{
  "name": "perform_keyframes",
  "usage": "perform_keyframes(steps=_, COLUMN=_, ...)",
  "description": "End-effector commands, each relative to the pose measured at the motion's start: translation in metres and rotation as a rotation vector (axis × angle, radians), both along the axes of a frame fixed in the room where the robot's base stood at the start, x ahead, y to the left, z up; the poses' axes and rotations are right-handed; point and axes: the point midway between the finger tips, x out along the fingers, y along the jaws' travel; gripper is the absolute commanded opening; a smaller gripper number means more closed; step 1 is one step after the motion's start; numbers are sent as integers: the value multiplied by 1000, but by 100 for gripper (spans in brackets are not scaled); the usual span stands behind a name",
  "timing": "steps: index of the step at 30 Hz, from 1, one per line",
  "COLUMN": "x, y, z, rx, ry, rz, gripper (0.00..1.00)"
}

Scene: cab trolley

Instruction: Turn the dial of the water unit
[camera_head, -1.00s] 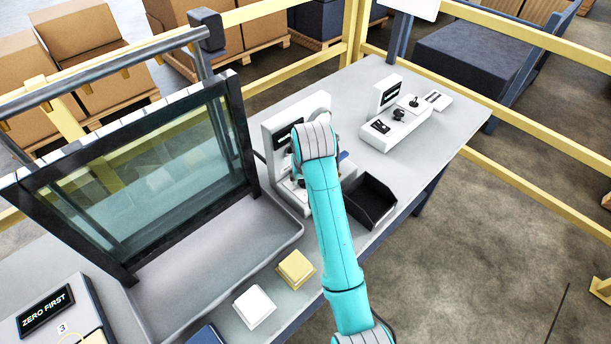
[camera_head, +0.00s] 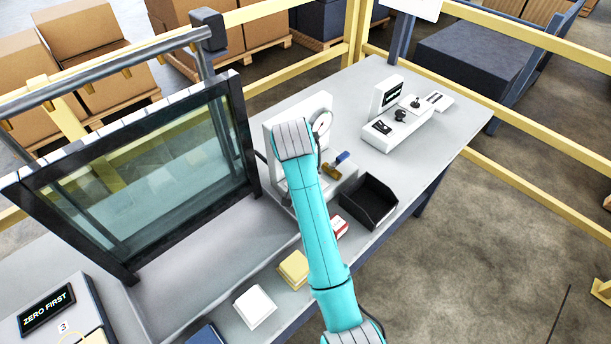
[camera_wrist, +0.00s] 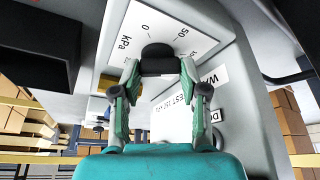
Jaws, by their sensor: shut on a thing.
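The water unit is a white upright unit (camera_head: 269,134) on the bench, partly hidden behind my teal arm. A round gauge (camera_head: 322,122) and a brass valve with a blue handle (camera_head: 335,166) show at its right. In the wrist view, a black round dial (camera_wrist: 158,60) stands out from a white scale plate (camera_wrist: 193,31) marked 0, 50 and kPa. My gripper (camera_wrist: 160,72) is shut on the dial, with one finger at each side of it. The gripper and dial are hidden in the head view.
A black open bin (camera_head: 369,203) stands right of the unit, and a small red and white box (camera_head: 340,227) lies nearby. A glass-fronted frame (camera_head: 150,175) rises at the left. A white control unit (camera_head: 398,128) stands farther back. Bare bench lies between.

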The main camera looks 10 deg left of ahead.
Motion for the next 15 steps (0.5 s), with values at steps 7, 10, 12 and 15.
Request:
perform_keyframes(steps=7, x=-1, y=0, z=-1, rx=-2, ry=4, rz=0, gripper=9)
perform_keyframes(steps=10, x=-1, y=0, z=-1, rx=-2, ry=4, rz=0, gripper=63)
perform_keyframes(steps=12, x=-1, y=0, z=-1, rx=-1, ry=4, rz=1, gripper=69)
perform_keyframes(steps=15, x=-1, y=0, z=-1, rx=-1, ry=3, rz=1, gripper=69)
